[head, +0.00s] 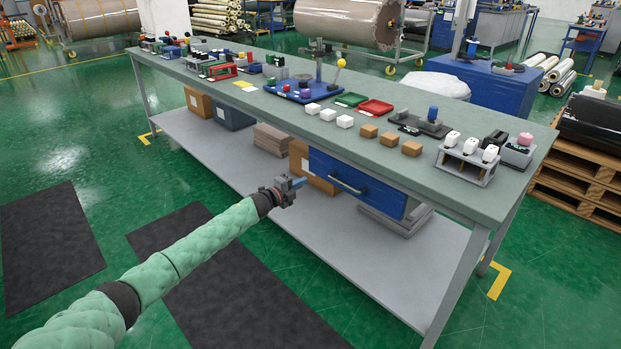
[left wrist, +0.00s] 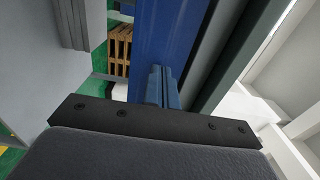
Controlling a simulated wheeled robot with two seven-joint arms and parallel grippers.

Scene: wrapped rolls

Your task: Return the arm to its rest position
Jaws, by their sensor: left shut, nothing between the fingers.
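My left arm comes in from the lower left in the head view, in a green padded sleeve. My left gripper (head: 298,183) is in front of the long side of the workbench (head: 225,95), below its top. It is shut and empty, its blue fingers together. The fingers also show in the left wrist view (left wrist: 162,86), against a blue surface. A blue drawer (head: 356,186) with a pale bar handle hangs under the bench, right of the gripper. The fingers look apart from the handle. My right gripper is not in view.
The bench top holds white and brown blocks (head: 370,131), a blue tray (head: 300,92), green and red trays (head: 375,107) and a rack (head: 467,160). Cardboard boxes (head: 198,103) stand on the lower shelf (head: 185,128). Dark mats (head: 245,285) lie on open floor before the bench.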

